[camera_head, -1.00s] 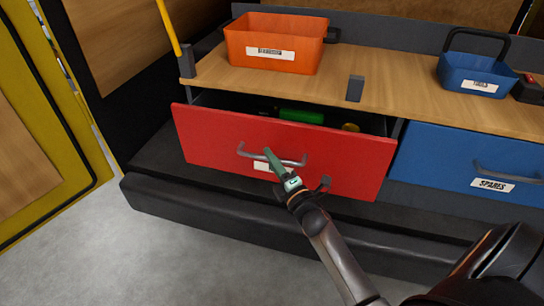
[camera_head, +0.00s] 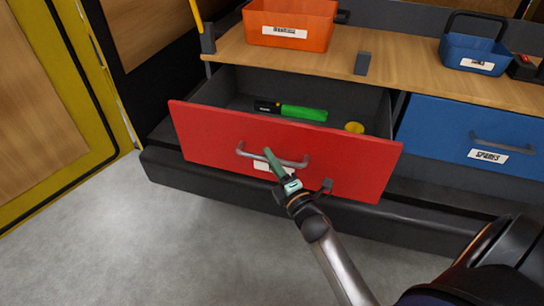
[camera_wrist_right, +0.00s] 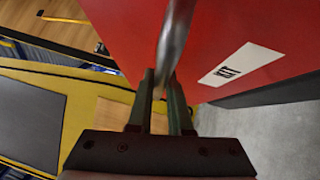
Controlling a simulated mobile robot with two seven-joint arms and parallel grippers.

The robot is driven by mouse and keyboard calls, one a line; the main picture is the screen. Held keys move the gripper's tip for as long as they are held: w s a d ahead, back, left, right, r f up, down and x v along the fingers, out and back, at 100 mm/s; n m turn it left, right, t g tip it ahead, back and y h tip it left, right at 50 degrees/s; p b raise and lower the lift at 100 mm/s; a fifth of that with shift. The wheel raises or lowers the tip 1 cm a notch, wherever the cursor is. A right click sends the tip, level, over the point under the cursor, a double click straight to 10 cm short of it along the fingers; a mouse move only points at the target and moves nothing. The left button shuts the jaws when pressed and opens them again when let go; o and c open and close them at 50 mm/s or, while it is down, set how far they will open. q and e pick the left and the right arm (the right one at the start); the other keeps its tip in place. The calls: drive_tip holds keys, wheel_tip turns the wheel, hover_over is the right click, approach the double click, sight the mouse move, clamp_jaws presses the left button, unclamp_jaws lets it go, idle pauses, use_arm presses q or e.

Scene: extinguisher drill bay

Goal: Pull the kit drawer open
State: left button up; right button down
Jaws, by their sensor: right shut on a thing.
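The red kit drawer (camera_head: 225,143) stands well out from under the wooden bench top in the head view. Its metal bar handle (camera_head: 250,154) runs across the front. My right gripper (camera_head: 273,160) is shut on the handle, and its fingers partly cover the label below. In the right wrist view the bar (camera_wrist_right: 175,40) passes between the two fingers (camera_wrist_right: 160,95), against the red drawer front (camera_wrist_right: 125,35). Inside the drawer lie a green and black tool (camera_head: 300,112) and a round yellow item (camera_head: 354,128). My left gripper is not in view.
A blue drawer (camera_head: 440,130) labelled SPARES is closed at the right. An orange bin (camera_head: 290,22) and a blue caddy (camera_head: 472,52) stand on the bench top (camera_head: 330,50). A black ledge (camera_head: 200,188) runs below. The grey floor (camera_head: 130,240) in front is clear.

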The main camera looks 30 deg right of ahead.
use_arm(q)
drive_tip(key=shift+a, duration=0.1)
use_arm(e)
drive_tip(key=shift+s+a, duration=0.15)
drive_tip(key=c, duration=0.8)
unclamp_jaws()
drive_tip(key=shift+c, duration=0.2)
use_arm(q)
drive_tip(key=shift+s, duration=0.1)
